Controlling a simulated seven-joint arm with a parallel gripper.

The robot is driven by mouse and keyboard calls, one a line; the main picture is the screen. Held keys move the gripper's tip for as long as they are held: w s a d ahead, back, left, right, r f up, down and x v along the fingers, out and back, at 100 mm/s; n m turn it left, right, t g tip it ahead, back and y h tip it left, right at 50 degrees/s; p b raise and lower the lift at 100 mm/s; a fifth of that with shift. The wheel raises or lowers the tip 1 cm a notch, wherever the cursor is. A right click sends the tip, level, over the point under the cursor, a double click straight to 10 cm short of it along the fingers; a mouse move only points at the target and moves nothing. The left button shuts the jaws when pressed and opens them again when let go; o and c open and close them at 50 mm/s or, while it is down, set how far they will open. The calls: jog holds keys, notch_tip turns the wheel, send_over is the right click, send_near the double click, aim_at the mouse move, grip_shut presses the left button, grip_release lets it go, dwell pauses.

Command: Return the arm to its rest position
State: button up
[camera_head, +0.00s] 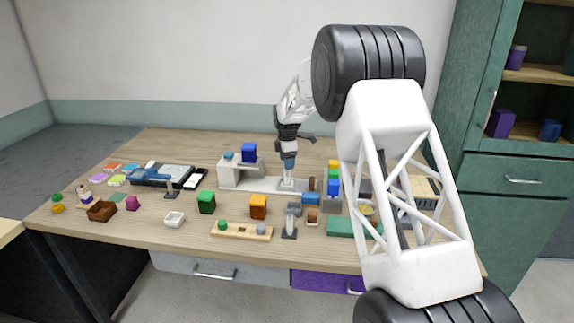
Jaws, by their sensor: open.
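My white arm with black joints rises at the right of the view and reaches over the desk (140,222). My gripper (287,179) points down over the middle of the desk, near a pale grey fixture (240,174). The gripper is small here, and the gap between its fingers is hard to make out. I see nothing clearly held in it. No glass rod can be told apart at this size. My arm links hide part of the desk's right side.
A green block (206,201), an orange block (258,206) and a wooden board (241,231) stand near the front. Stacked coloured blocks (333,178) stand right of the gripper. A green cabinet (515,205) stands at right.

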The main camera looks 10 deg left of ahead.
dwell(0.3)
jog(key=s+d+r+m, duration=0.4)
jog(key=s+d+r, duration=0.3)
jog(key=s, duration=0.2)
jog(key=s+d+r+m+t, duration=0.1)
jog(key=s+d+r+m, duration=0.2)
jog(key=s+d+r, duration=0.55)
jog(key=s+d+r+m, duration=0.4)
jog(key=s+d+r, duration=0.15)
jog(key=s, duration=0.55)
jog(key=s+d+f+m, duration=0.1)
jog(key=s+d+m, duration=0.3)
jog(key=s, duration=0.8)
jog(key=s+d+f+m+t, duration=0.1)
jog(key=s+d+m, duration=0.3)
jog(key=s, duration=0.9)
jog(key=s+d+f+m, duration=0.3)
jog(key=s+d, duration=0.1)
jog(key=s, duration=0.8)
jog(key=shift+s+m+t, duration=0.25)
jog(key=shift+m+t, duration=0.05)
jog(key=shift+m, duration=0.1)
